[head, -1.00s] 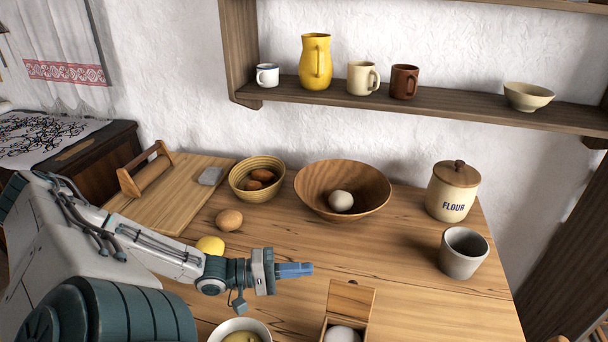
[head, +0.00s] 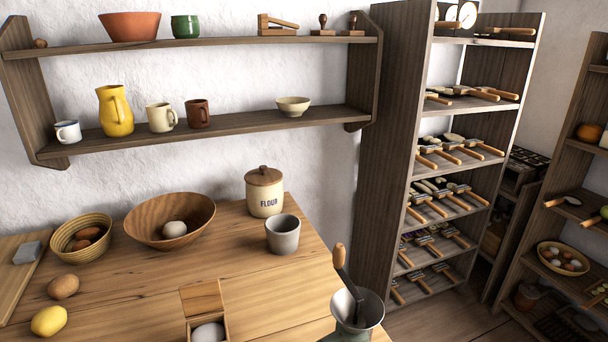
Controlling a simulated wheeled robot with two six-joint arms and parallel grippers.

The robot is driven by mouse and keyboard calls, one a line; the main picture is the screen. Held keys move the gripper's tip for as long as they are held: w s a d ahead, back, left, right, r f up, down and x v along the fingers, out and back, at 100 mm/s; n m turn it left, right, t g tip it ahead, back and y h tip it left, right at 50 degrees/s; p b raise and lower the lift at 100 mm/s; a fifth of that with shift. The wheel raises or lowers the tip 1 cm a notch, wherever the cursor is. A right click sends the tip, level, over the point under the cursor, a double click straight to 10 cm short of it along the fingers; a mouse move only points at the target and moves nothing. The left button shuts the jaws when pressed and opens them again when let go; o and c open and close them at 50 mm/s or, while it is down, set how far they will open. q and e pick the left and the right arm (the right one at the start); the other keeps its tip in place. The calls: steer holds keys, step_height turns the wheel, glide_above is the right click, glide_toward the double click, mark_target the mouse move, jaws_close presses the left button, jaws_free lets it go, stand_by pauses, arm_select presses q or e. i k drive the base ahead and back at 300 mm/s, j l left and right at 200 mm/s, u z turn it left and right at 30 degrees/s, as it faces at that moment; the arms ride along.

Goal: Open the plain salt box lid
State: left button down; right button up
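A small plain wooden box (head: 225,322) stands at the front of the table, cut off by the bottom edge of the head view. I take it to be the salt box. Its wooden lid (head: 201,298) is tipped up at the back, so the box stands open. A rounded whitish content (head: 208,332) shows inside. The box's lower front is out of the picture. Neither of my grippers is in view, so nothing of mine shows touching the lid.
Behind the box are a wooden bowl (head: 142,236) with a pale round thing, a flour jar (head: 264,198) and a grey cup (head: 282,239). A metal hopper with a wooden handle (head: 358,312) stands right of the box. The tabletop between is clear.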

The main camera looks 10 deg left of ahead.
mark_target(200, 298)
steer(key=k+l, duration=0.7)
